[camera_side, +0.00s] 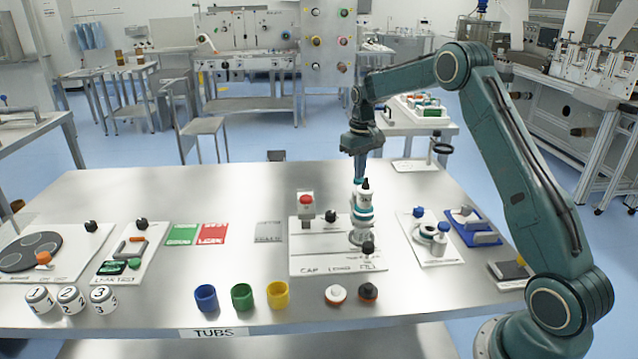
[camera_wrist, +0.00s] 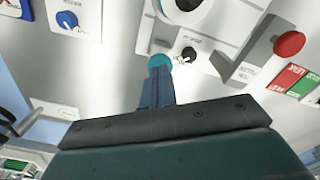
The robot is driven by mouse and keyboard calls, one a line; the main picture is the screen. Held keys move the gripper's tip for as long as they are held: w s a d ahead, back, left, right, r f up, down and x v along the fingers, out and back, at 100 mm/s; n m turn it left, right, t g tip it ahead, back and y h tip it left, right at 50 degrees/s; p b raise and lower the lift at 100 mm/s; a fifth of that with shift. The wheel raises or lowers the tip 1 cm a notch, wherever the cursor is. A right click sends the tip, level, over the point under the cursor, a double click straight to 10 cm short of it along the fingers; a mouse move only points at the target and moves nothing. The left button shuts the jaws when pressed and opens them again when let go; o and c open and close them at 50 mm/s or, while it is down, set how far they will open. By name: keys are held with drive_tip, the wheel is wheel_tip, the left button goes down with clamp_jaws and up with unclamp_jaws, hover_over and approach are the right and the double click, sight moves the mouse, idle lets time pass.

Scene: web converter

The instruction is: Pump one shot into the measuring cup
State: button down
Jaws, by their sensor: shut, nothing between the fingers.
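My gripper (camera_side: 360,179) is shut and points down, with its teal tips at the top of a white upright fixture (camera_side: 362,212) in the side view. In the wrist view my shut gripper (camera_wrist: 159,61) shows over the white board, left of a black knob (camera_wrist: 189,54). A round white part with a dark centre (camera_wrist: 188,4) is cut off at the top edge.
The white labelled board (camera_side: 310,258) carries a red button (camera_side: 306,199) and black knobs. Blue (camera_side: 206,298), green (camera_side: 242,297) and yellow (camera_side: 278,295) tubs stand along the front. A board with a white round item (camera_side: 427,232) and a blue tray (camera_side: 462,232) lie right.

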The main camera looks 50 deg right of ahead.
drive_tip(key=shift+f, duration=1.3)
drive_tip(key=shift+r, duration=1.95)
drive_tip(key=shift+r, duration=0.15)
wheel_tip(320, 180, up, 6)
drive_tip(key=shift+f, duration=0.1)
idle(0.6)
